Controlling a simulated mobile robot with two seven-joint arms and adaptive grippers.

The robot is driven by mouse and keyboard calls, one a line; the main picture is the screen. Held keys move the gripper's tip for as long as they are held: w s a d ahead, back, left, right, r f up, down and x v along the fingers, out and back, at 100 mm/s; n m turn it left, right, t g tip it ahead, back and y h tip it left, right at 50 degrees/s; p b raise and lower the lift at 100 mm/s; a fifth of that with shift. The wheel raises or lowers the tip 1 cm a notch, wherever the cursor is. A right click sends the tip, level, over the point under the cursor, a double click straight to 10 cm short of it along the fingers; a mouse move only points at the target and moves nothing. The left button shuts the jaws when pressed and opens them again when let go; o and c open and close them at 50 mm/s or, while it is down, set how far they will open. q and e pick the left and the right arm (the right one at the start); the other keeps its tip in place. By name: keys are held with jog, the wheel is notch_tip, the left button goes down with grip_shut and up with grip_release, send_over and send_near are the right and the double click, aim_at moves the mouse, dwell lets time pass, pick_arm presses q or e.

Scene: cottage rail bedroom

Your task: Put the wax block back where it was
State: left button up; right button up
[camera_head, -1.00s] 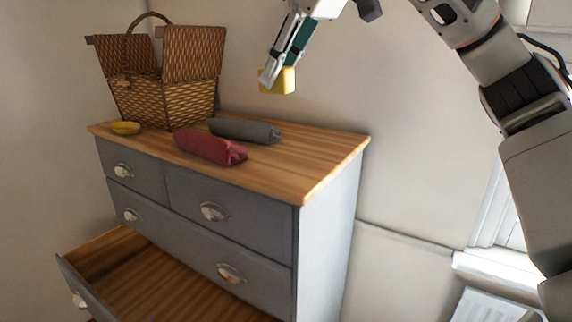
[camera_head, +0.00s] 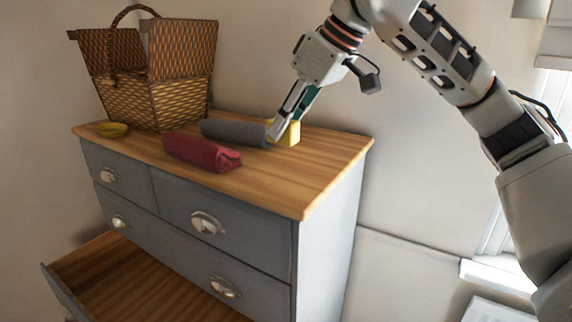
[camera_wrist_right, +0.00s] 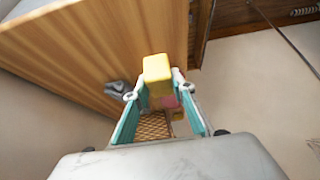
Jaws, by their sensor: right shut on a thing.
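The yellow wax block (camera_head: 291,134) is at the back right of the wooden dresser top (camera_head: 270,184), to the right of the grey pouch (camera_head: 233,132). My right gripper (camera_head: 277,128) reaches down from above and is shut on the block. In the right wrist view the block (camera_wrist_right: 157,68) shows between the two fingertips of my right gripper (camera_wrist_right: 157,92). The block is at or just above the wood; I cannot tell whether it touches. My left gripper is not in view.
A red pouch (camera_head: 202,152) lies in front of the grey one. A wicker basket (camera_head: 150,92) and a small yellow dish (camera_head: 112,130) stand at the left. An open drawer (camera_head: 140,285) juts out below. The right front of the top is clear.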

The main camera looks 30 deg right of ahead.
aim_at(286, 144)
notch_tip(286, 144, down, 4)
jog(key=shift+f, duration=0.65)
notch_tip(286, 144, down, 3)
jog(key=shift+f, duration=0.15)
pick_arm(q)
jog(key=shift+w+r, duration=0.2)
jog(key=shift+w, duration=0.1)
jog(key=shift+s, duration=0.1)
pick_arm(e)
jog(key=o, duration=1)
jog(key=shift+f, duration=0.1)
